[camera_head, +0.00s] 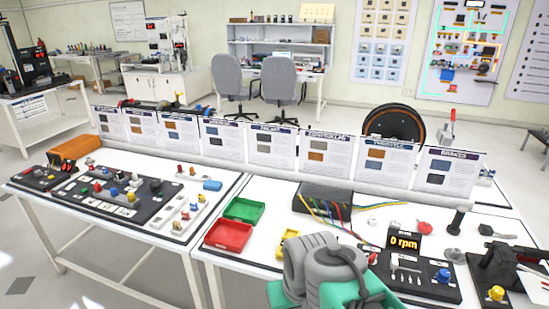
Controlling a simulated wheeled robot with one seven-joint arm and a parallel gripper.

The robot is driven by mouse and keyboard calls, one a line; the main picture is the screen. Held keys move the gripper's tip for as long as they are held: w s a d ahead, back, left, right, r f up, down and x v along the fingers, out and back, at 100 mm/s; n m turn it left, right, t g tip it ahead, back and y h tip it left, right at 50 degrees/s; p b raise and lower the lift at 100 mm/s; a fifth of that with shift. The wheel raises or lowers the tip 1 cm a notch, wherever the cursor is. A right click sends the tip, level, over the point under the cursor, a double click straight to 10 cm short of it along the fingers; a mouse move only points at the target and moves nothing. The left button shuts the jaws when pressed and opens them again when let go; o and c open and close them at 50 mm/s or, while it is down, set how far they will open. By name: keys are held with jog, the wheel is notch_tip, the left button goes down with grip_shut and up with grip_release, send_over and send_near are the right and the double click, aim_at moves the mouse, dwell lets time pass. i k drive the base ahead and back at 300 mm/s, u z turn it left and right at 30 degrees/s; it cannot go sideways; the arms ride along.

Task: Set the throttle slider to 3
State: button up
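A black control panel (436,279) lies on the right table, with a dark display (404,240) reading "0 rpm" in orange at its back. Small pale controls, a blue knob (443,276) and a red button (373,258) sit on or beside it. I cannot tell which control is the throttle slider, and its setting is too small to read. A card headed "THROTTLE" (388,166) stands behind. My grey and green arm rises at the bottom centre, left of the panel, and covers part of the table. No gripper fingers show.
A red tray (228,236), a green tray (243,210) and a black box (322,197) with coloured wires lie left of the panel. A dark device (510,268) stands to its right. Another switch panel (118,197) covers the left table. Upright cards line the back.

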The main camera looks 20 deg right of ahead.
aim_at(393, 260)
jog(key=z, duration=1.45)
